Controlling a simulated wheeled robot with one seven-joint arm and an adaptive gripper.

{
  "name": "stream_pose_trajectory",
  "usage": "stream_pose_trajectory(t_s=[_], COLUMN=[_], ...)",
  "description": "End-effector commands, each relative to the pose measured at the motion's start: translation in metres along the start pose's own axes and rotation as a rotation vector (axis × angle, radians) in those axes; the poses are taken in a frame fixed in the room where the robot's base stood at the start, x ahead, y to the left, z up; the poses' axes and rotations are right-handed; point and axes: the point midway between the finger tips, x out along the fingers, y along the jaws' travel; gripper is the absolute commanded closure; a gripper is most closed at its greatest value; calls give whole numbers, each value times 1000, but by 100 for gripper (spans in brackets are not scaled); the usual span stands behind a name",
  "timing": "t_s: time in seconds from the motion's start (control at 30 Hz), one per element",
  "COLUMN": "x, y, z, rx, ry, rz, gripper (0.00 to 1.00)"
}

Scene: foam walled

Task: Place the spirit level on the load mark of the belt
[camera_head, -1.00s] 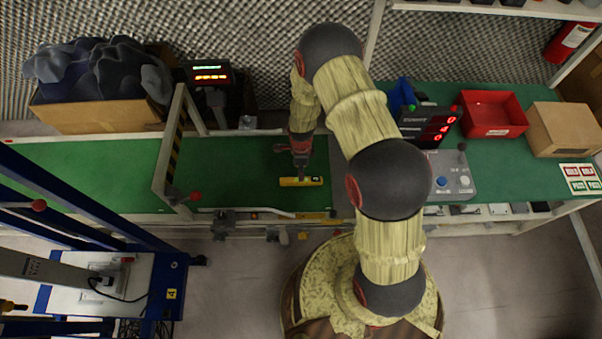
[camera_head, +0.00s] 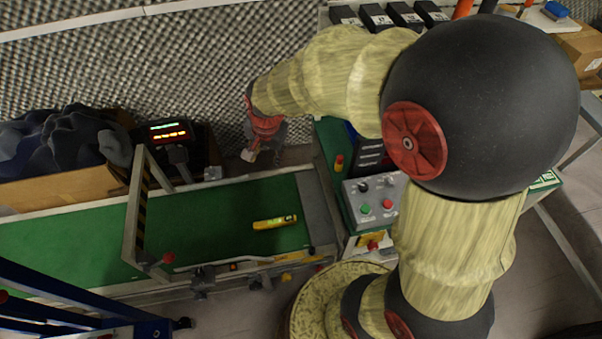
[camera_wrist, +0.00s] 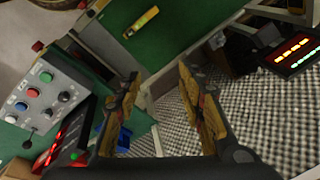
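The yellow spirit level (camera_head: 275,222) lies flat on the green belt (camera_head: 205,213), near its right end. It also shows in the wrist view (camera_wrist: 141,22), beyond my fingers and apart from them. My gripper (camera_head: 252,153) is raised above the far edge of the belt, up and left of the level in the head view. In the wrist view my gripper (camera_wrist: 161,98) has its two fingers spread wide with nothing between them. I cannot make out a load mark on the belt.
A striped gate frame (camera_head: 140,205) spans the belt left of the level. A control box with buttons (camera_head: 375,205) stands beyond the belt's right end. A display (camera_head: 169,132) and a carton of dark cloth (camera_head: 65,185) stand behind the belt.

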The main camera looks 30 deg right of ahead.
Motion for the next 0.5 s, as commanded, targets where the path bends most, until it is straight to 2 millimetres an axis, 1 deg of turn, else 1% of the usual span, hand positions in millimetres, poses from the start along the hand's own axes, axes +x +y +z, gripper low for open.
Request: stream_pose_trajectory(t_s=[0.03, 0.07, 0.1, 0.17, 0.2, 0.3, 0.4, 0.5], x=[-30, -44, -62, -89, -105, -142, -169, -186], y=[5, 10, 16, 26, 34, 56, 79, 98], z=[4, 7, 12, 20, 26, 42, 60, 74], rx=[-75, -122, -187, -283, -347, -507, -655, -775], ry=[20, 28, 41, 61, 75, 115, 153, 186], rz=[-24, -33, -45, -61, -70, -91, -104, -110], gripper=[61, 61, 61, 61, 61, 61, 61, 61])
